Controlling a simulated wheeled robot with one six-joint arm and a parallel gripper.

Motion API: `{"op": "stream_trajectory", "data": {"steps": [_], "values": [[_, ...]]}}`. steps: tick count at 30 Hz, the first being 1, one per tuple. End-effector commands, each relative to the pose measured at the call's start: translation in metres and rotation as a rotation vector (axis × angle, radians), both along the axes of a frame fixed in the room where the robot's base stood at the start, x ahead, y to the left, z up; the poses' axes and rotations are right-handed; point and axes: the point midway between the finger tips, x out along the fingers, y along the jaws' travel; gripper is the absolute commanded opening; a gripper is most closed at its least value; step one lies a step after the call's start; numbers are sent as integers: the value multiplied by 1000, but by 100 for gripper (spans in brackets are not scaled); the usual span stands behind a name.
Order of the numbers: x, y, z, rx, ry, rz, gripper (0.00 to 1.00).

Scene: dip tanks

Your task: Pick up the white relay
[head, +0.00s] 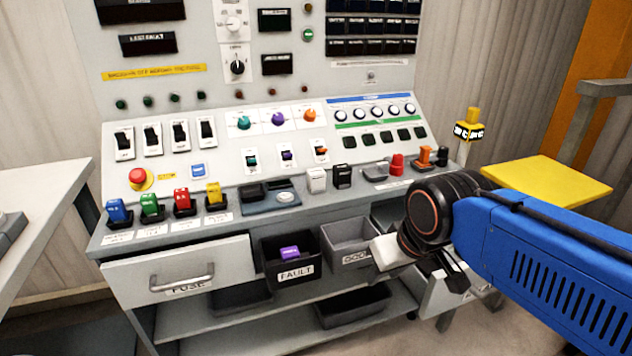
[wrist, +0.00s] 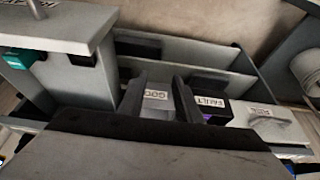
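The white relay (head: 316,180) stands upright on the ledge of the control desk, just left of a black relay (head: 342,177). I do not see the white relay in the wrist view. My arm reaches in from the right, and its end hangs low in front of the desk, right of and below the white relay. In the wrist view, my gripper (wrist: 158,92) shows two dark fingers set apart with nothing held between them. In the head view my arm hides part of it.
The fault bin (head: 263,258) holds a purple fuse and stands beside the grey good bin (head: 328,243). A fuse drawer (head: 235,262) is at the left. Right of the relays are a grey block (head: 375,172), a red part (head: 396,164) and an orange part (head: 424,158).

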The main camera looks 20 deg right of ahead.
Motion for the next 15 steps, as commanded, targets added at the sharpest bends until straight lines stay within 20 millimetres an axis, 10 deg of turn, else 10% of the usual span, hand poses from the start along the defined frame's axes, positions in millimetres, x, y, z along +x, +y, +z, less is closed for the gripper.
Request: {"op": "stream_trajectory", "data": {"steps": [4, 15], "values": [[1, 0, 1, 2, 1, -4, 50], [62, 5, 77, 126, 90, -312, 50]]}}
